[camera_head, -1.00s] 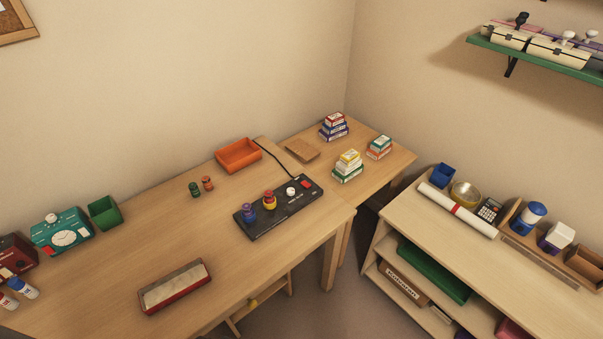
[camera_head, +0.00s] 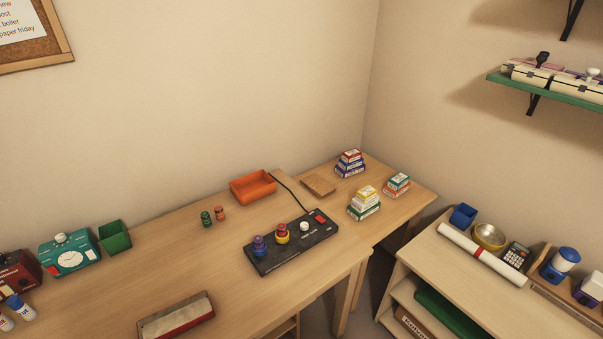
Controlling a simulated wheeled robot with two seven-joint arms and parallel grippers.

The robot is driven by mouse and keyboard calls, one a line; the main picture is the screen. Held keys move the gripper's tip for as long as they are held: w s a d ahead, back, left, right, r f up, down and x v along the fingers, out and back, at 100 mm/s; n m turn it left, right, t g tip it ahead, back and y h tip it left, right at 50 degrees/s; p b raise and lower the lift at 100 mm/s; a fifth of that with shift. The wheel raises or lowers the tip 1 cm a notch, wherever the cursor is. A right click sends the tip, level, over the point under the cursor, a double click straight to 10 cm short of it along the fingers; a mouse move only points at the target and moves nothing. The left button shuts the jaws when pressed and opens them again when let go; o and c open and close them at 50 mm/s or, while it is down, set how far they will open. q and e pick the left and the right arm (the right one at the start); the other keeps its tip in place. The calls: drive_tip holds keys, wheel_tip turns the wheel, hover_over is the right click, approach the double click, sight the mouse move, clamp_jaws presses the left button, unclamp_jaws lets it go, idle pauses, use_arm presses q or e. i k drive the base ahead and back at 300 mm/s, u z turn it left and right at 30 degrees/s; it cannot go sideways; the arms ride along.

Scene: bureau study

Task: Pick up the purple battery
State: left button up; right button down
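A small purple cylinder (camera_head: 259,246), which looks like the purple battery, stands upright at the left end of a black box (camera_head: 290,256) on the wooden desk. Farther right on the box are a white knob (camera_head: 304,227) and a red button (camera_head: 320,217). A green battery-like cylinder (camera_head: 206,218) and a red one (camera_head: 219,213) stand on the desk behind and to the left. Neither of my grippers is in view.
An orange tray (camera_head: 253,188) stands behind the black box. A red-sided long box (camera_head: 177,318) lies at the front edge. A green bin (camera_head: 115,236) and teal timer (camera_head: 68,255) are at left. Stacked small boxes (camera_head: 364,202) stand right. The desk's middle is clear.

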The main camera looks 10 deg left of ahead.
sight(258, 240)
drive_tip(key=u, duration=2.35)
drive_tip(key=k, duration=1.25)
drive_tip(key=z, duration=2.05)
drive_tip(key=i, duration=0.5)
drive_tip(key=u, duration=0.15)
